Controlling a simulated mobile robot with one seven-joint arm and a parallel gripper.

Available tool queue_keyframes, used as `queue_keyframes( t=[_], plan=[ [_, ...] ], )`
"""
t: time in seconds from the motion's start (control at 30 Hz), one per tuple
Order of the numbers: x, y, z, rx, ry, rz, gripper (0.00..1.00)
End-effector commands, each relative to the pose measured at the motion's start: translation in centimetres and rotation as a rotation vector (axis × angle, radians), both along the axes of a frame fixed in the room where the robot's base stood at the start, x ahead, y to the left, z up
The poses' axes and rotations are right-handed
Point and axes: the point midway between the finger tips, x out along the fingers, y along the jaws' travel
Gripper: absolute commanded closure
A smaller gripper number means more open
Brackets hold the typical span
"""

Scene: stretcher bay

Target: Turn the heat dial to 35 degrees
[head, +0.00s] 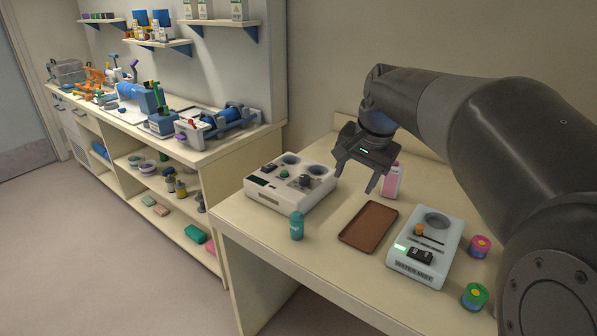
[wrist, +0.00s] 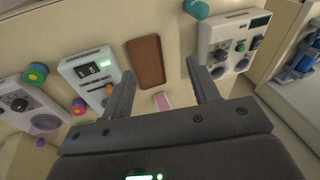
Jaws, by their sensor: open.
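My gripper (head: 355,180) is open and empty, pointing down above the table between two white devices. In the wrist view its two fingers (wrist: 160,72) stand apart, with nothing between them. The left device (head: 262,194) has two round wells, a green knob (head: 284,173) and a black dial (head: 305,181). The right device (head: 401,267) has a lit green display, an orange-knobbed slider (head: 419,230), a black switch and a round well. A third device (wrist: 38,118) with a black dial (wrist: 19,104) shows at the wrist view's left edge. I cannot read which dial is for heat, or its setting.
A brown tray (head: 369,225) lies between the devices. A pink bottle (head: 391,181) stands behind it, a teal bottle (head: 297,226) near the front left edge. Two colourful round containers (head: 480,246) stand at the right. A crowded workbench (head: 165,140) runs along the left wall.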

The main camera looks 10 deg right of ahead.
Motion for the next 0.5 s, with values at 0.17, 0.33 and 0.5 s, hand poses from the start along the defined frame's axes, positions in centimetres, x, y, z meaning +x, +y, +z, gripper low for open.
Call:
queue_keyframes(
  t=[0.17, 0.33, 0.5],
  plan=[
    [5.9, -1.0, -0.3, 0.008, 0.060, -0.155, 0.45],
    [11.0, -1.3, -0.9, -0.009, 0.102, -0.300, 0.45],
    [15.9, -0.7, -1.9, -0.050, 0.126, -0.432, 0.45]
  ],
)
